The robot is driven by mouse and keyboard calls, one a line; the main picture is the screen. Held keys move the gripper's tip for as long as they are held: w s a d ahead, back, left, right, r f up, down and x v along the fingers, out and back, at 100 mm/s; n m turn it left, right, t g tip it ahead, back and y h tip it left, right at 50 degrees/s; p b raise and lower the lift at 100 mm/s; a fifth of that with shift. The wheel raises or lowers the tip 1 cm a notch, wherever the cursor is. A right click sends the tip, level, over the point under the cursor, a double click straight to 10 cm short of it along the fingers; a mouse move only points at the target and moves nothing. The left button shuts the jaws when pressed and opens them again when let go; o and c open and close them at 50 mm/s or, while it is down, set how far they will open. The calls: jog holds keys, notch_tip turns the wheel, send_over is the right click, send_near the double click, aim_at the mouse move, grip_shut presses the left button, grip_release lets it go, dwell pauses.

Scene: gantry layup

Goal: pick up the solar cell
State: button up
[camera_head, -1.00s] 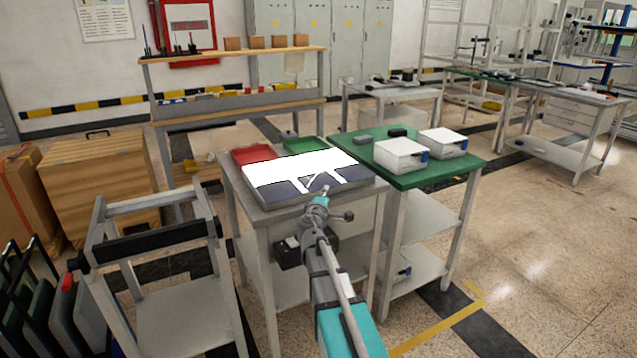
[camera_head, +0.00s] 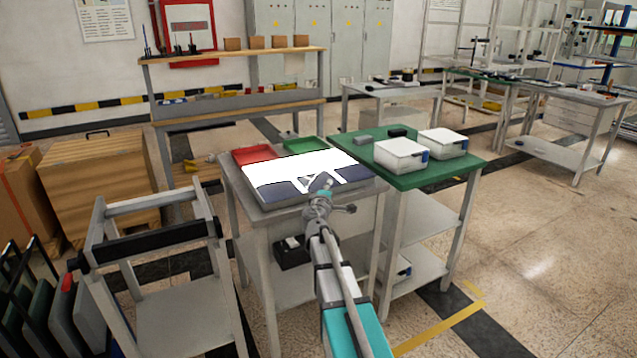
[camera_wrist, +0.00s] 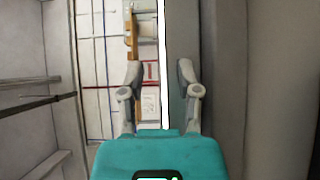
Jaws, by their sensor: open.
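Dark blue solar cells (camera_head: 275,192) lie along the near edge of a shallow grey tray on the table. Another dark blue area (camera_head: 352,173) shows at the tray's right; I cannot tell where single cells begin and end. My gripper (camera_head: 323,183) is at the tray's near edge, its tip overlapping the dark cells in the head view; contact cannot be told. In the wrist view my gripper (camera_wrist: 160,82) is open, its two grey fingers apart. No solar cell is clearly visible between them.
A bright white sheet (camera_head: 300,167) covers most of the tray. A red bin (camera_head: 254,155) and a green bin (camera_head: 305,145) stand behind it. White boxes (camera_head: 401,154) stand on the green-topped table to the right. A grey trolley (camera_head: 165,265) stands at the left.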

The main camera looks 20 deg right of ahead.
grip_shut()
jog(key=shift+r, duration=0.25)
jog(key=shift+r+p, duration=0.75)
jog(key=shift+p, duration=0.25)
jog(key=s+a+r+p, duration=0.2)
jog(key=s+r+p, duration=0.3)
jog(key=s, duration=0.1)
jog(key=s+a+r+p, duration=0.2)
jog(key=s+r+p, duration=0.4)
jog(key=s, duration=0.1)
jog(key=shift+s+a, duration=0.15)
jog(key=shift+a, duration=0.1)
